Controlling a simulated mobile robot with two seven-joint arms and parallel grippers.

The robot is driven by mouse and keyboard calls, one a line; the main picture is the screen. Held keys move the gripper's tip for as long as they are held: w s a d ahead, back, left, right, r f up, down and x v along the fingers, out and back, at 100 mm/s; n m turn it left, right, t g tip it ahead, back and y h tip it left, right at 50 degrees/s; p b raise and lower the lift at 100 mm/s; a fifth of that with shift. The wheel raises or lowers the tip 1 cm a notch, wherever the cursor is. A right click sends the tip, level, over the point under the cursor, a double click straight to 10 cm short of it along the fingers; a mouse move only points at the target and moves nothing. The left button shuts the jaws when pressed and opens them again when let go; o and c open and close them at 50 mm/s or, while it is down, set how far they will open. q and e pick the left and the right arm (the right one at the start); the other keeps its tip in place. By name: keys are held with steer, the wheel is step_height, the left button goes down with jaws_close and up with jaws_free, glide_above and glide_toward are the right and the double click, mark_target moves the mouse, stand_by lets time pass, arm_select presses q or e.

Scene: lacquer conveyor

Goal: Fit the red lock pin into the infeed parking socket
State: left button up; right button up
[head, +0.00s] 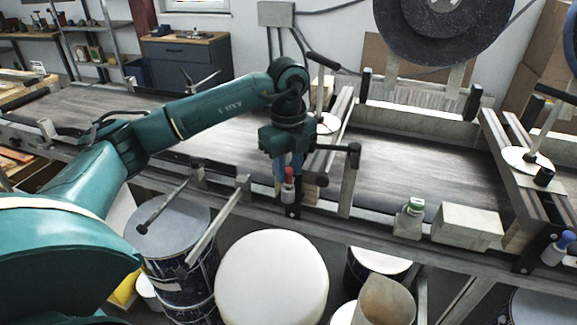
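The red lock pin (289,185) shows in the head view at the front edge of the conveyor, left of centre. It is roughly upright, with a red top and its lower part against a dark bracket (293,211). My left gripper (288,170) points down from above, its fingers on either side of the pin's top. I cannot tell whether the fingers press on it or whether the pin's lower end is seated in the bracket. Which socket is the infeed parking socket is not clear. My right gripper is not in view.
A blue-topped pin (554,250) stands at the far right of the front rail. Drums, one white-topped (271,278), stand below. Black-knobbed levers (341,150) rise near my gripper.

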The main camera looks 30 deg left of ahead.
arm_select(q)
steer(key=o, duration=0.4)
steer(key=shift+s+f, duration=0.15)
steer(key=shift+f, duration=0.05)
steer(key=shift+c, duration=0.2)
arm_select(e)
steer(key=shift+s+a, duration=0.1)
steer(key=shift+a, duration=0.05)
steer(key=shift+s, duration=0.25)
arm_select(q)
step_height(320, 180, up, 14)
steer(key=shift+f, duration=0.25)
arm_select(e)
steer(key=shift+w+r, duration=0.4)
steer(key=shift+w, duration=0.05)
arm_select(q)
steer(key=shift+a, duration=0.1)
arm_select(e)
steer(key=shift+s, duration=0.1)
